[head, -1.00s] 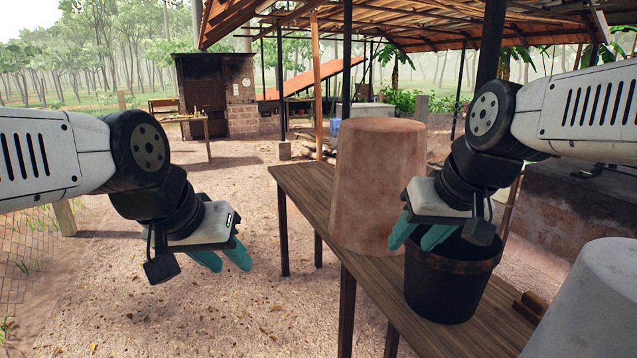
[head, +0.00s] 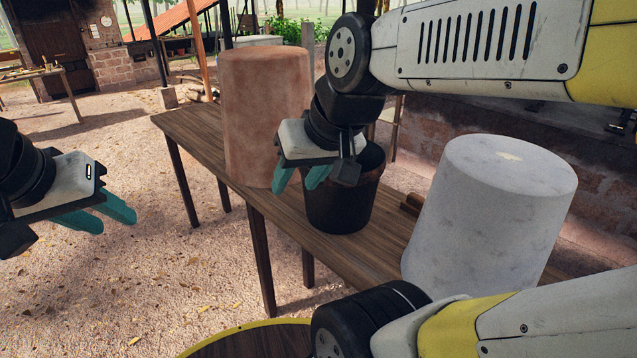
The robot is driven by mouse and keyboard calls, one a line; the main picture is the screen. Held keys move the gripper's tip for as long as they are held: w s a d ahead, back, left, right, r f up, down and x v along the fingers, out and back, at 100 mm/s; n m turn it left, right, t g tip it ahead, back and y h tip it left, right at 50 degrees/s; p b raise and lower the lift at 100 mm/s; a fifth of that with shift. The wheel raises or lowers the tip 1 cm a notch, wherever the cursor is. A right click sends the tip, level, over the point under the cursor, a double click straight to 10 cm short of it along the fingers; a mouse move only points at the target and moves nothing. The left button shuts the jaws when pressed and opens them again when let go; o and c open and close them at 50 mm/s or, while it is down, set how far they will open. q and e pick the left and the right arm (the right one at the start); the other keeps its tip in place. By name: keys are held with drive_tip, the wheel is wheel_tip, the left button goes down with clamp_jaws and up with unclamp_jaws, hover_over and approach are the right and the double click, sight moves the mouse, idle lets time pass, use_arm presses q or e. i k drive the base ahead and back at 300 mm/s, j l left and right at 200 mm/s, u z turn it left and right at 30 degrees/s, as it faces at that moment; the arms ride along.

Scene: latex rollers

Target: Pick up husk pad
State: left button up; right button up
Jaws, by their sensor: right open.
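I cannot make out a husk pad for certain. A small brown object (head: 411,203) lies on the wooden table just right of the dark pot, partly hidden by the pale grey cylinder; its make is too small to tell. My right gripper (head: 296,183) is open and empty, with teal fingers pointing down in front of the dark pot's left rim. My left gripper (head: 117,218) is empty at the left edge, away from the table, its teal fingers slightly apart.
The long wooden table (head: 282,221) carries a tall reddish-brown cylinder (head: 262,105), the dark pot (head: 340,205) and, at the near right, a large pale grey cylinder (head: 490,215). Gravel ground left of the table is clear. A brick wall stands behind the table at right.

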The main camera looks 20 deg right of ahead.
sight(413, 204)
drive_tip(key=z, duration=1.6)
drive_tip(key=i+z, duration=0.15)
drive_tip(key=z, duration=0.15)
drive_tip(key=i+j+z, duration=0.1)
drive_tip(key=z, duration=0.15)
drive_tip(key=i+z, duration=0.1)
drive_tip(key=z, duration=0.15)
drive_tip(key=l, duration=0.2)
